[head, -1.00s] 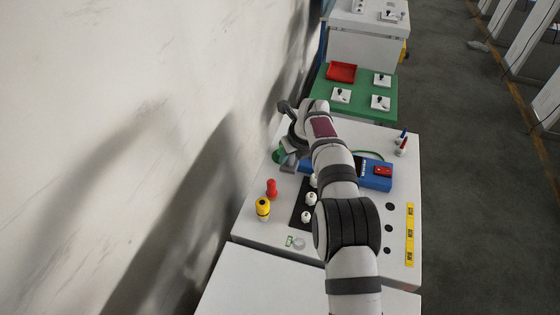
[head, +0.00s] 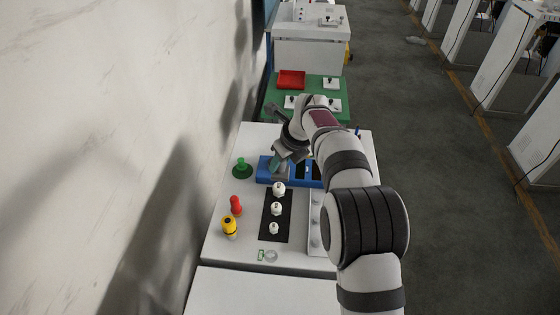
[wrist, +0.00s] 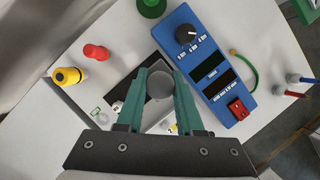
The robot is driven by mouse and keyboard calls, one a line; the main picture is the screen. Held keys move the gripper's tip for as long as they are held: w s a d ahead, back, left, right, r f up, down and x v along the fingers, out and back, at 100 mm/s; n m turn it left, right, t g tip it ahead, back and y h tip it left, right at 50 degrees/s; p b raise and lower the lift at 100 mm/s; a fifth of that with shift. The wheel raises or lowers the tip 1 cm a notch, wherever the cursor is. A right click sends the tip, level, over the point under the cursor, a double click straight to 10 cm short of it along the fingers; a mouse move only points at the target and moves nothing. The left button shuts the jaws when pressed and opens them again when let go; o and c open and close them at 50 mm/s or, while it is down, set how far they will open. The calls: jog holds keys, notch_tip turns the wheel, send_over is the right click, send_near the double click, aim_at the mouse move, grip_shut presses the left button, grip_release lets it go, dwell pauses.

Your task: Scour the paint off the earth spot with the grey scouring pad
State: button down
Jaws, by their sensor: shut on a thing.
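My gripper (head: 279,166) is above the blue meter in the head view. In the wrist view its teal fingers (wrist: 160,84) are shut on a round grey piece, the grey scouring pad (wrist: 159,88). Its underside is hidden. The earth spot looks to be the small pale ring (head: 271,256) beside a green-outlined label (head: 261,254) near the panel's front edge. Part of it shows in the wrist view (wrist: 101,117), left of the fingers. The paint is too small to make out. The pad is well away from the spot.
A red knob (head: 236,206), a yellow knob (head: 229,228) and a green knob (head: 242,168) stand along the left. White posts (head: 277,209) stand on a black strip in the middle. The blue meter (wrist: 212,65) lies beyond them. Bare panel surrounds the spot.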

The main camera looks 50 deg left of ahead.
jog(key=s+d+f+n+g+h, duration=0.3)
jog(key=s+d+n+g+h, duration=0.15)
jog(key=s+d+n, duration=1.1)
jog(key=shift+w+a+f+n, duration=0.4)
jog(key=shift+w+f, duration=0.25)
jog(key=shift+f, duration=0.5)
jog(key=shift+w+a+f+n, duration=0.25)
jog(key=shift+w+f+n, duration=0.35)
jog(key=shift+f, duration=0.6)
jog(key=shift+w+a+f+n, duration=0.3)
jog(key=shift+w+f, duration=0.45)
jog(key=shift+f, duration=0.4)
jog(key=shift+s+a+f, duration=0.1)
jog(key=shift+a+f, duration=0.05)
jog(key=shift+f, duration=0.3)
jog(key=shift+s+a+f, duration=0.15)
jog(key=shift+s+a, duration=0.35)
jog(key=shift+a, duration=0.05)
jog(key=shift+s+a, duration=0.8)
jog(key=shift+w+d, duration=1.35)
jog(key=shift+d, duration=0.05)
jog(key=shift+w, duration=0.1)
notch_tip(320, 180, up, 8)
